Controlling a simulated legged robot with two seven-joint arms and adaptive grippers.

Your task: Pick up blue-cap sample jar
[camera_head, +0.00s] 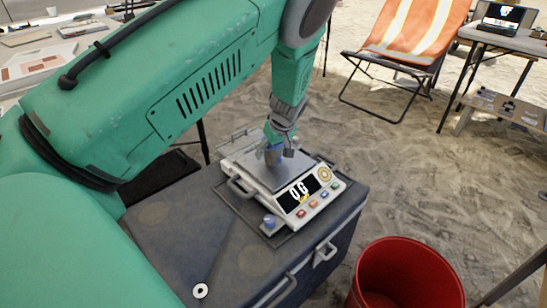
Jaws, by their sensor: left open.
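The blue-cap sample jar (273,157) stands on the pan of a white weighing scale (301,205), small and partly hidden by my gripper. My left gripper (279,149) comes down from above and is at the jar, with its fingers open around or beside it. Whether the fingers touch the jar cannot be told. The scale's dark display shows light digits. A small blue-topped thing (269,221) is at the scale's front left corner. My right gripper is not in view.
The scale sits on a dark grey case (180,222) with metal handles. A white ring (200,290) lies on its near part. A red bin (405,275) stands on the sandy ground at the right. An orange folding chair (410,35) and a table with a laptop (503,18) are farther back.

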